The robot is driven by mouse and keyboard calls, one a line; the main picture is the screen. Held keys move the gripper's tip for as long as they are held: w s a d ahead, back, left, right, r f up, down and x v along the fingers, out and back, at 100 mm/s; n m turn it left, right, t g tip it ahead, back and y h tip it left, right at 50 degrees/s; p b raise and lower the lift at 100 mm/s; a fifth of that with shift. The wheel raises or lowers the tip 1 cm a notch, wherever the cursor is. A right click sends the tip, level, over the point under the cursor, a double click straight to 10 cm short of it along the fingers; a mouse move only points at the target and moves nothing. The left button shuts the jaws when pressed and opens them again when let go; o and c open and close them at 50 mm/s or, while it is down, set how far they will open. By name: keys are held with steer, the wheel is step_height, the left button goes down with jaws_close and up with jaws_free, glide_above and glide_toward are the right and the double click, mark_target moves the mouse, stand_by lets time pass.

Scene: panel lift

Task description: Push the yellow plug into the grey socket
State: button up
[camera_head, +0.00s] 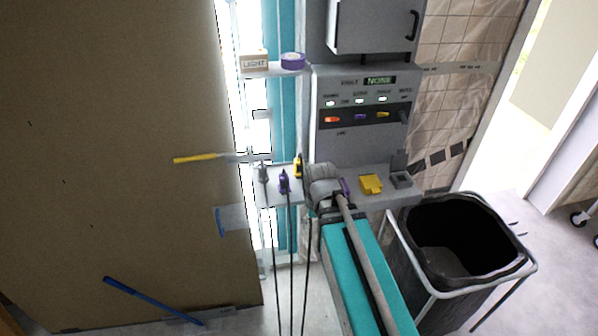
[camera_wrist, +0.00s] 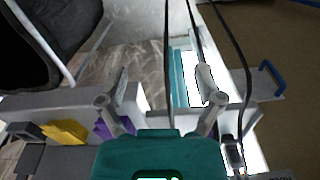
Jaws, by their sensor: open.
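The yellow plug (camera_head: 298,165) stands on the grey shelf in the head view, behind the purple plug and just left of my gripper (camera_head: 323,183). The grey socket (camera_head: 401,180) is a small block at the shelf's right end; it also shows at the left of the wrist view (camera_wrist: 24,132). My gripper is open, its fingers (camera_wrist: 158,104) spread wide with no plug visible between them. I cannot clearly make out the yellow plug in the wrist view.
A yellow block (camera_head: 371,184) and a purple block (camera_head: 345,187) sit left of the grey socket. A purple plug (camera_head: 284,182) and a grey plug (camera_head: 263,172) stand at the shelf's left. Dark cables hang below. A black bin (camera_head: 455,285) stands at right.

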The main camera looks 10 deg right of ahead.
steer(key=w+r+m+p, duration=0.45)
steer(key=w+m, duration=0.35)
steer(key=w, duration=0.6)
step_height(320, 180, up, 4)
steer(key=m+p, duration=0.4)
steer(key=m, duration=0.5)
glide_above(299, 160)
steer(key=shift+r, duration=0.15)
steer(key=shift+f+b, duration=1.15)
steer(key=shift+b, duration=0.05)
steer(key=shift+f, duration=0.15)
steer(key=shift+f+b, duration=2.45)
steer(key=shift+b, duration=0.15)
